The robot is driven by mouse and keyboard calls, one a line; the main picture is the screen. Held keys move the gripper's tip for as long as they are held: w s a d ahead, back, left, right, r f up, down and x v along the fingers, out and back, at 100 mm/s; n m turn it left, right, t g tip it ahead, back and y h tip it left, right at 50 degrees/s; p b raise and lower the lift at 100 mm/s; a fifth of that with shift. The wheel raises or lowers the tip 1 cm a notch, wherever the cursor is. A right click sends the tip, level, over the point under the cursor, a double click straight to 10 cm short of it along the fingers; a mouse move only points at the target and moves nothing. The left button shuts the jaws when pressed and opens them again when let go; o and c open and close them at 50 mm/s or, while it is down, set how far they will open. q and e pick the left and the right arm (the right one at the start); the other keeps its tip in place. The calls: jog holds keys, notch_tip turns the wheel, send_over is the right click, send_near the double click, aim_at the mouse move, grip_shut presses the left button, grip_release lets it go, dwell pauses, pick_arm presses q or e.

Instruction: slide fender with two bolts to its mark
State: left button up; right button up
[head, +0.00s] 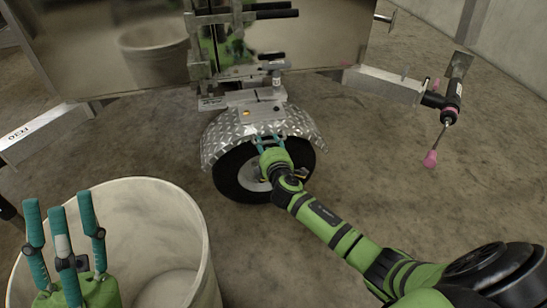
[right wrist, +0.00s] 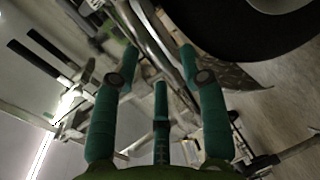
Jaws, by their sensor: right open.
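The silver diamond-plate fender (head: 222,138) arches over the trailer's black wheel (head: 232,175). In the right wrist view, part of the fender (right wrist: 243,78) shows beside the dark tyre (right wrist: 235,30). My right gripper (head: 271,141) is open at the fender's outer lower edge, over the wheel's front. In its wrist view the right gripper's fingers (right wrist: 160,62) stand apart, with a metal edge running between them; I cannot tell whether they touch it. My left gripper (head: 62,215) is open and empty, fingers up, by the bin. I cannot make out the two bolts or the mark.
A large pale bin (head: 150,185) stands on the floor at lower left. The polished trailer body (head: 300,45) rises behind the wheel, with a bracket (head: 252,98) above the fender. A trailer beam (head: 385,85) juts to the right.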

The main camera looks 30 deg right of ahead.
jog(key=v, duration=0.9)
jog(key=shift+s, duration=0.2)
jog(key=shift+a+r, duration=0.1)
jog(key=shift+a, duration=0.05)
